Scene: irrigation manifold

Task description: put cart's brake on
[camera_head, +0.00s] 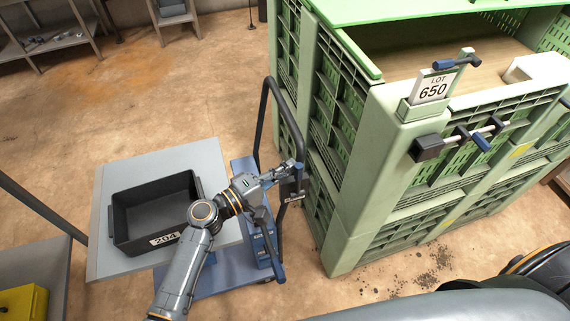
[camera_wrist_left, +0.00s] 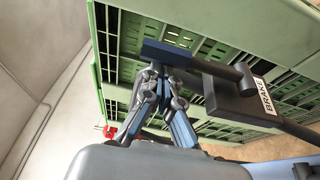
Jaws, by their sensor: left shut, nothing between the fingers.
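The cart's blue base (camera_head: 238,170) stands left of the green crate, with a dark tubular handle (camera_head: 268,88) rising from it. A dark brake housing (camera_head: 291,187) sits on the handle post. In the left wrist view its white BRAKE label (camera_wrist_left: 266,95) is readable, and a dark lever (camera_wrist_left: 215,69) ends in a dark blue grip (camera_wrist_left: 167,54). My left gripper (camera_head: 288,168) is at this lever. In the wrist view its fingertips (camera_wrist_left: 160,72) are shut and empty, right by the blue grip; I cannot tell whether they touch it. My right gripper is not in view.
A black bin (camera_head: 128,247) marked 204 rests on a grey top (camera_head: 106,180). The green crate (camera_head: 351,205), with a LOT 650 tag (camera_head: 433,88) and blue-handled clamps (camera_head: 482,142), stands close right of the cart handle. Open floor (camera_head: 180,90) lies behind.

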